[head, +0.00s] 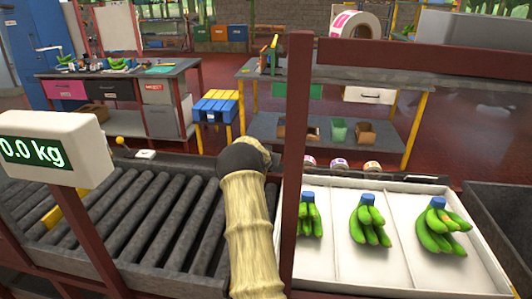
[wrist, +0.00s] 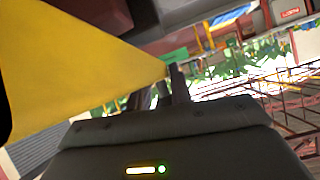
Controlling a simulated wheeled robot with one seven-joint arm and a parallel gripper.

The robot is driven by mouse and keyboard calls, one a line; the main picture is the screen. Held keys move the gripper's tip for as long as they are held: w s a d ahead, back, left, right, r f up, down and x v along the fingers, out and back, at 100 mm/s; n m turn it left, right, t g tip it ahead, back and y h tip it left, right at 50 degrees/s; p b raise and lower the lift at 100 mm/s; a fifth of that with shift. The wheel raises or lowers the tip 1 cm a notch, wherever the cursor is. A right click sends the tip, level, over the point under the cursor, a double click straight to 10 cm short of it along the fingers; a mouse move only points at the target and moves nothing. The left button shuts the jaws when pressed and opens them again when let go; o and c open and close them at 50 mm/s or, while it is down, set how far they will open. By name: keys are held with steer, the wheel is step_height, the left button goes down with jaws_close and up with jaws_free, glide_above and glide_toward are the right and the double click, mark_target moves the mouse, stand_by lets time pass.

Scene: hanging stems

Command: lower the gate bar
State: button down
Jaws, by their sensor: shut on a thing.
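A yellow bar, which looks like the gate bar (wrist: 70,65), fills the left of the wrist view and narrows towards my fingertips. My gripper (wrist: 170,84) is shut at its narrow end; the contact itself is hard to make out. In the head view my sleeved arm reaches up over the right side of the rollers, and its dark end hides the fingers. I cannot make out the held bar there. A short yellow piece (head: 50,217) shows at the left of the rollers; I cannot tell if it is part of the gate.
The roller conveyor (head: 135,205) runs left of my arm. A scale display (head: 52,148) reads 0.0 kg. A dark red post (head: 296,150) stands just right of my arm. Beyond it, a white tray (head: 400,275) holds green banana bunches. Workbenches stand behind.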

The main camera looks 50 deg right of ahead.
steer(key=shift+w+f, duration=0.1)
steer(key=shift+f, duration=0.15)
steer(key=c, duration=1.1)
jaws_free()
steer(key=shift+w+d+f, duration=0.1)
steer(key=shift+f, duration=0.1)
steer(key=b+v, duration=0.1)
steer(key=v, duration=1.6)
steer(key=shift+s+a+b, duration=0.2)
steer(key=shift+b, duration=0.1)
